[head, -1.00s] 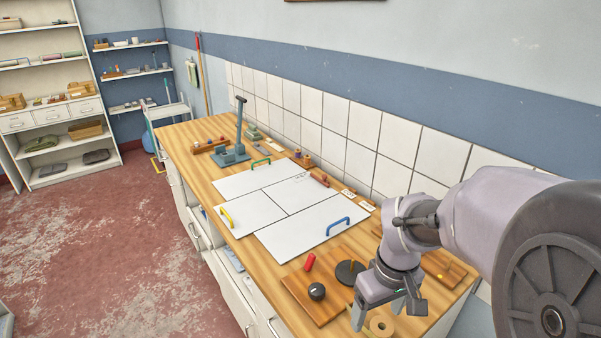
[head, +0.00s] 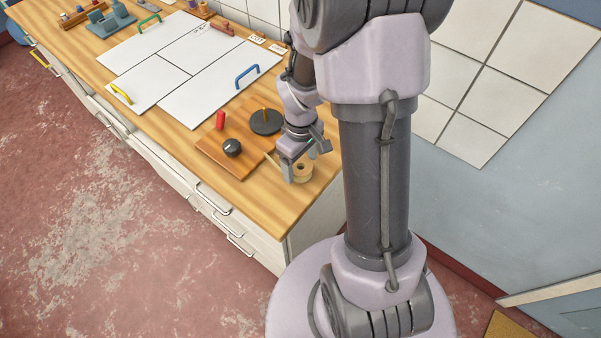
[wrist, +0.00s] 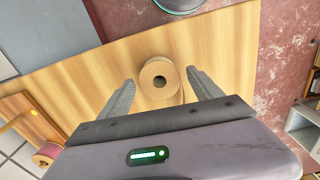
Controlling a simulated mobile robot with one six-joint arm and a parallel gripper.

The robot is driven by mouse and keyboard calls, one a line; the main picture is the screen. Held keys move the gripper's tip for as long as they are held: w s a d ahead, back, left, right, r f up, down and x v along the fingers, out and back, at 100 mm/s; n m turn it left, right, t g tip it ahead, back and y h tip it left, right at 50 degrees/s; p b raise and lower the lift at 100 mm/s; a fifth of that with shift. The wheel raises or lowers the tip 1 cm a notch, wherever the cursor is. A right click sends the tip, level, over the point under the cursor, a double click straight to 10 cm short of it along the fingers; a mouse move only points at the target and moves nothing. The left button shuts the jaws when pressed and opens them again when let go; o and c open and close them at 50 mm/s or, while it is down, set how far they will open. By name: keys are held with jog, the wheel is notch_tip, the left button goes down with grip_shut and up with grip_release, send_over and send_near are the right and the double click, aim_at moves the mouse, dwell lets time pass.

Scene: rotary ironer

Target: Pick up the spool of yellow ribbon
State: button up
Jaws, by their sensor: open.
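A pale yellow-tan spool (head: 303,172) with a round centre hole stands on the wooden worktop near its front right corner. In the wrist view the spool (wrist: 160,82) sits upright between my two finger tips, with a gap visible on each side. My gripper (head: 303,160) is open and points down at the spool in the head view, where one finger partly covers it. In the wrist view my gripper (wrist: 160,77) has its fingers spread to either side of the spool.
A wooden board (head: 217,150) with a black knob (head: 232,148), red cylinder (head: 220,120) and dark disc (head: 266,122) lies left of the spool. White panels (head: 215,80) lie farther back. The worktop edge is close.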

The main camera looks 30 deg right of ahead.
jog(key=shift+f, duration=0.9)
jog(key=shift+r, duration=0.1)
jog(key=shift+c, duration=0.2)
jog(key=c, duration=1.4)
jog(key=shift+r, duration=0.1)
